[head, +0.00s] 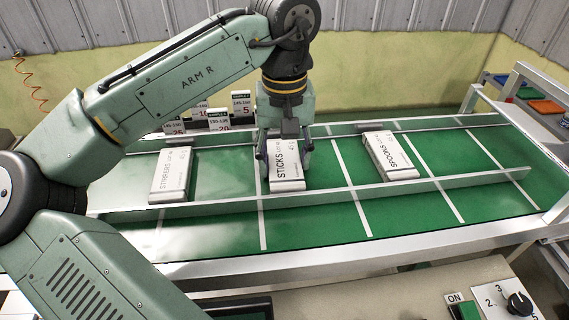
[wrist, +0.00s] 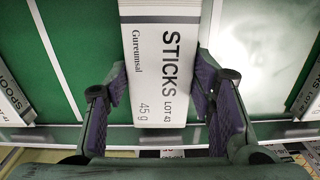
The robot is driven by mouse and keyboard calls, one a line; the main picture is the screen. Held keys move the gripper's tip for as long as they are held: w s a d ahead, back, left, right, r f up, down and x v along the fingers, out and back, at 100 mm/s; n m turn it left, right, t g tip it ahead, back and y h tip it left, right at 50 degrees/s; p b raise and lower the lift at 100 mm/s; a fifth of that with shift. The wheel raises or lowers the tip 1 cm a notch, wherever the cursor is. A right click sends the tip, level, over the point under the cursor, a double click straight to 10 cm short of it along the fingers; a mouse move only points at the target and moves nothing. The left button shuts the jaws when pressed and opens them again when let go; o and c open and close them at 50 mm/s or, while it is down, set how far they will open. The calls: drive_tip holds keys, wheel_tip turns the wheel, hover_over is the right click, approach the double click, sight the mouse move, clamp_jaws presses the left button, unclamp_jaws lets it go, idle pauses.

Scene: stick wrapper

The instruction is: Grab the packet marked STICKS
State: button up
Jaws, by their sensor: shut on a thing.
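The white packet marked STICKS (head: 287,172) lies on the green belt, between the packets marked STIRRERS and SPOONS.
A STIRRERS packet (head: 171,175) lies to the left and a SPOONS packet (head: 389,156) to the right. A metal rail (head: 330,194) runs along the front of the packets, another behind. Sample cards (head: 242,104) stand behind the belt. A control panel with a knob (head: 518,303) is at front right.

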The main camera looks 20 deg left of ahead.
drive_tip(key=c, duration=0.5)
drive_tip(key=shift+o, duration=0.2)
